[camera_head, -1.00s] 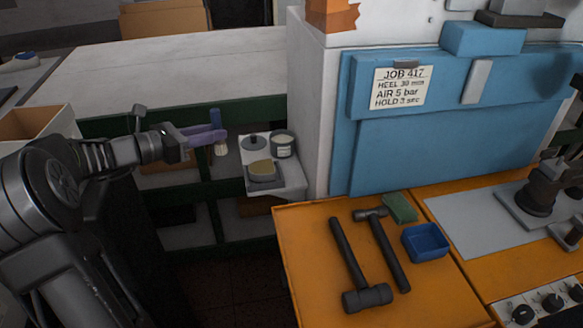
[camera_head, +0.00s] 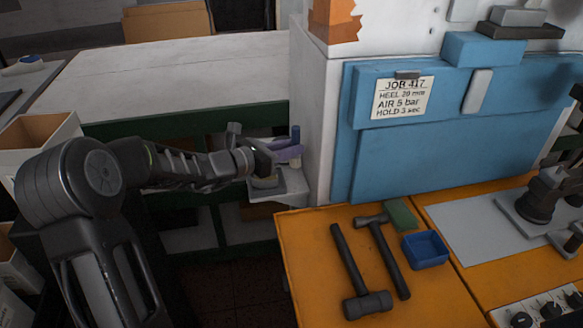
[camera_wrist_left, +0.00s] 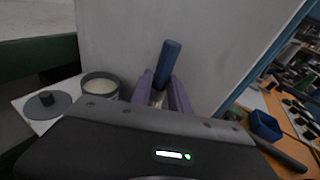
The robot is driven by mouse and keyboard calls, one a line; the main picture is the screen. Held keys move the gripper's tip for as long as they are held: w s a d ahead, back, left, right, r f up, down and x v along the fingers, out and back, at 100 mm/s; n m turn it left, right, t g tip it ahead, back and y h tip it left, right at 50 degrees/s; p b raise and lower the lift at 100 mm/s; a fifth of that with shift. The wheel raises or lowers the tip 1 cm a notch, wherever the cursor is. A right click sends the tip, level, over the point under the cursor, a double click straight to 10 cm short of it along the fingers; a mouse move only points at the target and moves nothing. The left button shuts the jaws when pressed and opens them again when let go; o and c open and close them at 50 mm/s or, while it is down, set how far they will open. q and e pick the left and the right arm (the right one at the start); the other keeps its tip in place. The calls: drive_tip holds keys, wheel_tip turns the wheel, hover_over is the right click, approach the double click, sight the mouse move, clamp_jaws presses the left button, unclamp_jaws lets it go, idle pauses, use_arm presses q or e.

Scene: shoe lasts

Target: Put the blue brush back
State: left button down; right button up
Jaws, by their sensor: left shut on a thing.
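The blue brush (camera_head: 295,134) is upright in my left gripper (camera_head: 287,152), whose purple fingers are shut on it. In the left wrist view the brush's blue handle (camera_wrist_left: 168,62) stands up between the two fingers (camera_wrist_left: 163,92), with pale bristles partly showing below. The gripper is over the small grey shelf (camera_head: 293,185) beside the white machine wall. In the left wrist view an open tin (camera_wrist_left: 100,85) of pale paste and a round dark lid (camera_wrist_left: 48,104) are on the shelf, left of the brush. Whether the bristles touch the shelf is hidden. My right gripper is not in view.
The white machine wall (camera_head: 312,120) stands close behind the brush. Two hammers (camera_head: 352,275), a green pad (camera_head: 401,213) and a blue tray (camera_head: 425,249) are on the orange bench to the right. A long white worktop (camera_head: 200,80) lies behind my left arm.

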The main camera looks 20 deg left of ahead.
sight(291, 165)
use_arm(q)
drive_tip(key=shift+f, duration=0.8)
drive_tip(key=shift+f, duration=0.15)
wheel_tip(291, 165, down, 4)
drive_tip(key=shift+r, duration=0.25)
drive_tip(key=shift+w+d+f, duration=0.1)
drive_tip(key=shift+d+f, duration=0.1)
drive_tip(key=shift+f, duration=0.3)
drive_tip(key=shift+f, duration=0.25)
drive_tip(key=c, duration=1.2)
unclamp_jaws()
drive_tip(key=shift+r, duration=0.1)
drive_tip(key=shift+c, duration=0.2)
